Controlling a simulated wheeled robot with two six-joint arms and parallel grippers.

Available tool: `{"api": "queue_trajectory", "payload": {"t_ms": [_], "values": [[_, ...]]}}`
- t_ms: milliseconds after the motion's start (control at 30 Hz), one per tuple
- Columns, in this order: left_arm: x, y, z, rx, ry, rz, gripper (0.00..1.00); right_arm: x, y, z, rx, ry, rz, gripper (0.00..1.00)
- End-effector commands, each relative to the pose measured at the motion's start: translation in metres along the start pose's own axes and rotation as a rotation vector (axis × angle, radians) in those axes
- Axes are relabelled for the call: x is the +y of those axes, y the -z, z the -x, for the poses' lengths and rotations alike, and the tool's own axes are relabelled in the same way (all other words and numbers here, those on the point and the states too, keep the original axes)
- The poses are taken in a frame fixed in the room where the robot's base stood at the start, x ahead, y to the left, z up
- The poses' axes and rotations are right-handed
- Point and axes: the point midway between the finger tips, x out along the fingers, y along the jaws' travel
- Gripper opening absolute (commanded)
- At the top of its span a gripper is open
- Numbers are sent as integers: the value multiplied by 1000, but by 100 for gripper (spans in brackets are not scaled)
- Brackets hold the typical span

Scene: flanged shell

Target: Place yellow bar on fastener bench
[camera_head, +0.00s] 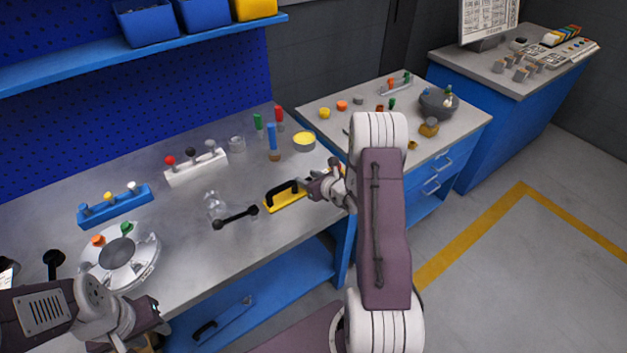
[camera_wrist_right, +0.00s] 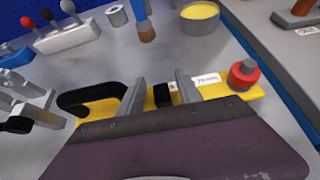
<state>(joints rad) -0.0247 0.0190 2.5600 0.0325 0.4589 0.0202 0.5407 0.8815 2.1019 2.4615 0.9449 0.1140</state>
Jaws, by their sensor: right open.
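The yellow bar (camera_head: 284,204) lies near the front right edge of the left metal bench (camera_head: 180,258). It has a black handle, and the right wrist view shows its yellow body (camera_wrist_right: 246,90), a white label and a red knob (camera_wrist_right: 244,80) at its right end. My right gripper (camera_wrist_right: 161,92) is open, with its fingers apart over the bar's middle and a small black block between them. Whether they touch is unclear. In the head view the right gripper (camera_head: 314,189) is partly hidden by its wrist. My left gripper (camera_head: 150,325) is at lower left, its fingers unclear. No label names the fastener bench.
A second bench (camera_head: 455,128) at right carries small coloured parts and a dark round dish (camera_head: 438,104). A round flanged piece (camera_head: 145,262) sits near my left arm.

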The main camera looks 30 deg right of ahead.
Motion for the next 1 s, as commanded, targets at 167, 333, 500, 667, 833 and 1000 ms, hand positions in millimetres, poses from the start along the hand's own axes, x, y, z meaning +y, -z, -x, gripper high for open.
{"api": "queue_trajectory", "payload": {"t_ms": [167, 333, 500, 667, 833, 1000], "values": [[0, 0, -2, 0, 0, 0, 36, -1, 0, 31, 0, 3, -2, 41], [0, 0, -4, 0, 0, 0, 36, -2, -1, 72, -1, 5, -1, 41], [0, 0, -4, 0, 0, 0, 36, -1, -1, 105, -2, 4, -1, 41], [0, 0, -4, 0, 0, 0, 36, 0, -1, 119, -1, 1, 0, 41], [0, 0, -4, 0, 0, 0, 36, 9, -2, 120, 4, -31, 26, 41], [0, 0, -4, 0, 0, 0, 36, 137, 4, 136, 80, -476, 459, 41]]}}
